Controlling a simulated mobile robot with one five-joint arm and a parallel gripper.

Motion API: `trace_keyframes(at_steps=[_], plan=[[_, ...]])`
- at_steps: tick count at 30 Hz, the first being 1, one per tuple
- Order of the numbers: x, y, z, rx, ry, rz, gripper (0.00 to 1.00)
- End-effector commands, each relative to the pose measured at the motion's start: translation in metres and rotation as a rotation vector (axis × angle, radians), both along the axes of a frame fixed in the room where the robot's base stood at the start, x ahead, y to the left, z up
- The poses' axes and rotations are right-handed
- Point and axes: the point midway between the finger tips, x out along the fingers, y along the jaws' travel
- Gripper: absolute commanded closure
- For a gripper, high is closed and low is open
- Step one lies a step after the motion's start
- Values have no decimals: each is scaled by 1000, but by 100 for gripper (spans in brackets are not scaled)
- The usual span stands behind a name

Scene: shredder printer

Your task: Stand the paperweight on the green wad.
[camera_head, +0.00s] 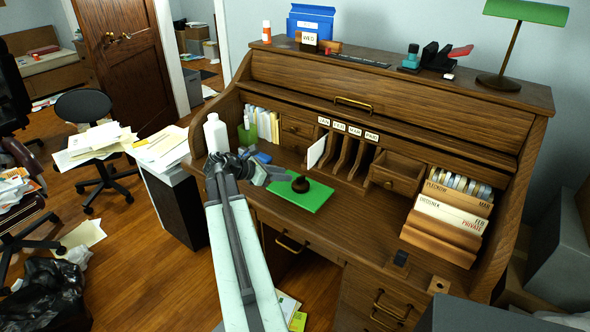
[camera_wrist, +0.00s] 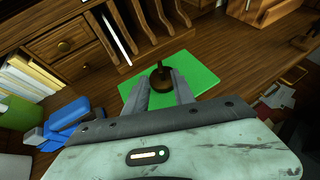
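A dark brown, rounded paperweight (camera_head: 300,185) with a knob on top stands upright on the flat green wad (camera_head: 313,200) on the desk's writing surface. In the wrist view the paperweight (camera_wrist: 162,80) shows between and just beyond my two fingertips, with the green wad (camera_wrist: 203,77) around it. My gripper (camera_head: 279,173) is open and empty, with its fingers pointing toward the paperweight from the left in the head view. A gap shows between fingers and paperweight in the head view. The fingers hide part of the wad in the wrist view.
The roll-top desk (camera_head: 390,95) has pigeonholes and small drawers behind the wad. A white bottle (camera_head: 215,135) and a blue object (camera_head: 262,157) stand left of it.

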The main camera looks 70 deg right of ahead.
Motion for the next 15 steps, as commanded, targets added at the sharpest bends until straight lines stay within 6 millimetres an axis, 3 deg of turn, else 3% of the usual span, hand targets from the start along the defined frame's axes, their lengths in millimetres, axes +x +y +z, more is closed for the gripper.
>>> trace_keyframes(at_steps=[1,6,15], plan=[[6,9,13,1,1,2,69],[23,30,25,0,0,1,69],[28,38,26,0,0,-3,69]])
